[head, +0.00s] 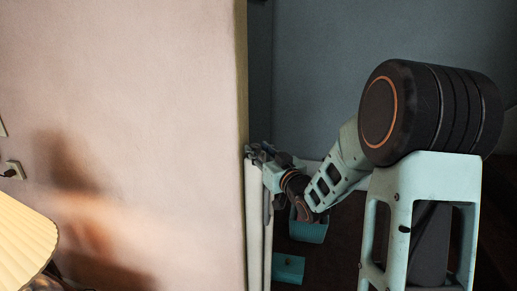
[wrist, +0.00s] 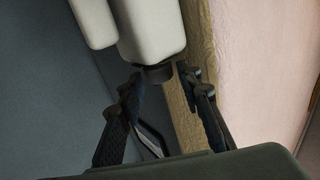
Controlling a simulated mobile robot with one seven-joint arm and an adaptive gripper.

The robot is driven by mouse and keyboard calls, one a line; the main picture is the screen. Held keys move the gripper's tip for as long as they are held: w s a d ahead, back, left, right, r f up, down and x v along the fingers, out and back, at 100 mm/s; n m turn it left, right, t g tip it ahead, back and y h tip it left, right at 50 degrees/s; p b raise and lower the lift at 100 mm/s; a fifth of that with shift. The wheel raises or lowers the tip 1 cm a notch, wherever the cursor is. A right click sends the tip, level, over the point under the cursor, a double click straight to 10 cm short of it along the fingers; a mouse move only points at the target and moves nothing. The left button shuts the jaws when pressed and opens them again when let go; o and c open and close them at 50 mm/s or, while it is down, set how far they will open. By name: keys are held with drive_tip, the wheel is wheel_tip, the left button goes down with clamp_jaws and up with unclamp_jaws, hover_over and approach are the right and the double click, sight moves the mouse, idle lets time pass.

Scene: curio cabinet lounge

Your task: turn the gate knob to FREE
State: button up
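A white gate post (head: 252,225) stands upright beside the wall's end in the head view. In the wrist view, a white rounded post end (wrist: 152,30) comes down from the top, with a short dark piece (wrist: 158,74) at its tip. This may be the gate knob; no markings or FREE label can be read. My gripper (head: 262,152) is at the top of the post in the head view. In the wrist view my gripper (wrist: 163,76) has its two fingers apart, one on each side of the dark piece. Small gaps seem to show, though contact is unclear.
The pink wall (head: 120,120) ends close to the left of my gripper. Two teal bins, one upper (head: 308,231) and one lower (head: 288,268), are on the dark floor beyond the gate. A lampshade (head: 22,240) and a wall socket (head: 14,170) are at far left.

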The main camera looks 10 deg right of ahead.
drive_tip(key=shift+w+a, duration=0.1)
drive_tip(key=shift+w, duration=0.2)
drive_tip(key=c, duration=0.9)
drive_tip(key=shift+w+d+n+g+y+p, duration=0.1)
drive_tip(key=shift+d+n+g+y+p, duration=0.15)
drive_tip(key=shift+n+y, duration=0.35)
drive_tip(key=shift+d+n+g+y+p, duration=0.15)
drive_tip(key=shift+n+g+y, duration=0.25)
drive_tip(key=shift+y, duration=0.4)
drive_tip(key=shift+w+d+n+g+y+p, duration=0.1)
drive_tip(key=shift+n+g+y+p, duration=0.5)
drive_tip(key=shift+n+g+y, duration=0.45)
drive_tip(key=shift+w+d+n+g+y+p, duration=0.1)
drive_tip(key=shift+n+g+y+p, duration=0.55)
drive_tip(key=shift+y, duration=0.7)
drive_tip(key=shift+n, duration=0.3)
